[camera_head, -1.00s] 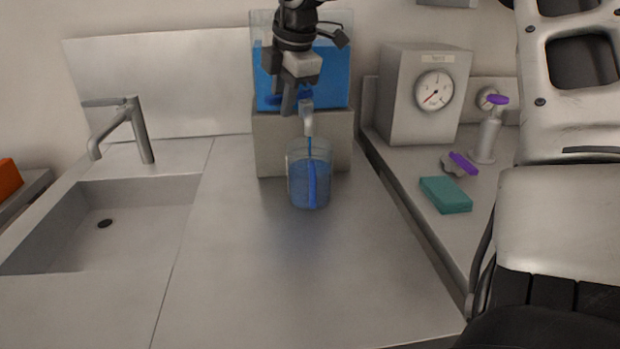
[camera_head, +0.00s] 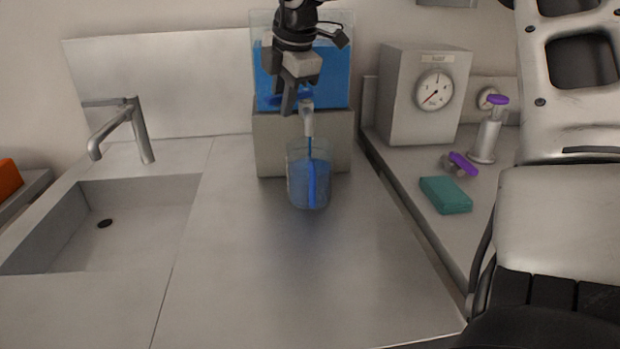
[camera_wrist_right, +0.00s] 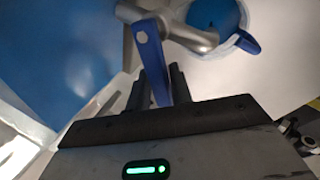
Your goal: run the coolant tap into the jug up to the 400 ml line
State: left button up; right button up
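The coolant tank (camera_head: 335,75) with blue liquid stands on a grey block at the back. Its tap spout (camera_head: 308,122) points down over a clear jug (camera_head: 296,180). A thin blue stream runs from it into the jug, which is partly filled with blue coolant. The jug's blue handle (camera_head: 312,185) faces me; scale lines are not readable. My right gripper (camera_head: 288,105) is at the blue tap lever (camera_head: 272,99). In the right wrist view the lever (camera_wrist_right: 151,55) stands between the nearly closed fingers (camera_wrist_right: 160,85). The jug (camera_wrist_right: 232,40) shows behind the tap. My left gripper is out of view.
A sink (camera_head: 60,225) with a grey faucet (camera_head: 140,130) is at left. The counter (camera_head: 270,280) before the jug is clear.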

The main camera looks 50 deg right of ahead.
pick_arm(q)
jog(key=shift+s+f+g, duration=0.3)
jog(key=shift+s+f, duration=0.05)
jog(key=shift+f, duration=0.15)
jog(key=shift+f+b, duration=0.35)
jog(key=shift+b, duration=0.15)
pick_arm(e)
jog(key=w+m+h, duration=0.1)
jog(key=m, duration=0.1)
jog(key=w+d+m, duration=0.1)
jog(key=m, duration=0.2)
jog(key=shift+w+g+h, duration=0.2)
jog(key=shift+g+h, duration=0.2)
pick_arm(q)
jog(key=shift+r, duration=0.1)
pick_arm(e)
jog(key=shift+w+d+r, duration=0.1)
jog(key=shift+d, duration=0.05)
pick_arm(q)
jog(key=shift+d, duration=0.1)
pick_arm(e)
jog(key=shift+o, duration=1.2)
